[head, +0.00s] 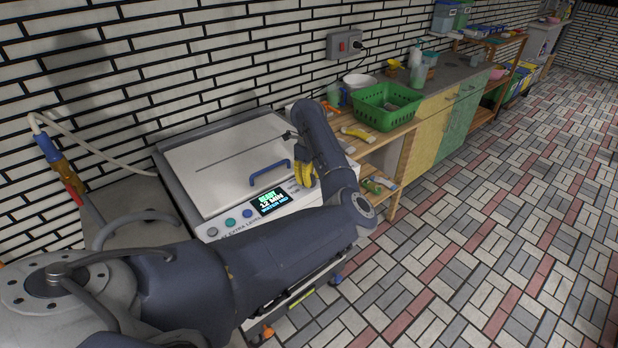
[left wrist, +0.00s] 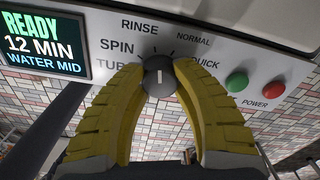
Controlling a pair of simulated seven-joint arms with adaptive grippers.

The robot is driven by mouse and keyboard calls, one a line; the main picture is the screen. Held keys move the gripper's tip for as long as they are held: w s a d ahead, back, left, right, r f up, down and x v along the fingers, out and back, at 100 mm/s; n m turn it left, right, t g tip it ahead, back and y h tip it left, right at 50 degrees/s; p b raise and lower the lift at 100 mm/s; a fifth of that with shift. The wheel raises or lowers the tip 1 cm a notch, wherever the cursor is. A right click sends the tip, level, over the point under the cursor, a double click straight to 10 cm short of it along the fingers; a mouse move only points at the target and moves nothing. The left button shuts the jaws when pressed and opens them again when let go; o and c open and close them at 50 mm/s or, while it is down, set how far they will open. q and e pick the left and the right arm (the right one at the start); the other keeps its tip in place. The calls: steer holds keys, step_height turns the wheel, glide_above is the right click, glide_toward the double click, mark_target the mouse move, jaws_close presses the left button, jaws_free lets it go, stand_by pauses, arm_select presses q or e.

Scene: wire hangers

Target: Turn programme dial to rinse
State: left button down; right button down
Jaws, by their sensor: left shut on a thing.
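The programme dial (left wrist: 158,84) is a dark round knob with a short white mark, on the washer's pale control panel (left wrist: 112,20). The labels TUB (partly covered), SPIN, RINSE, NORMAL and QUICK fan around its upper side. The white mark looks roughly upright, between RINSE and NORMAL; which end points is unclear. My left gripper (left wrist: 158,80) has its yellow fingers closed on both sides of the dial. In the head view the left gripper (head: 304,174) is at the right part of the panel and hides the dial. My right gripper is not in view.
The display (left wrist: 42,45) reads READY, 12 MIN, WATER MID. A green button (left wrist: 237,81) and a red power button (left wrist: 273,90) are right of the dial. The washer lid (head: 215,165) with a blue handle (head: 270,172) is closed. A green basket (head: 385,108) stands on the bench beyond.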

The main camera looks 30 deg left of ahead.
arm_select(q)
steer(key=shift+a+n, duration=0.1)
steer(key=shift+n, duration=0.5)
steer(key=c, duration=0.9)
jaws_free()
step_height(320, 180, up, 12)
stand_by(0.4)
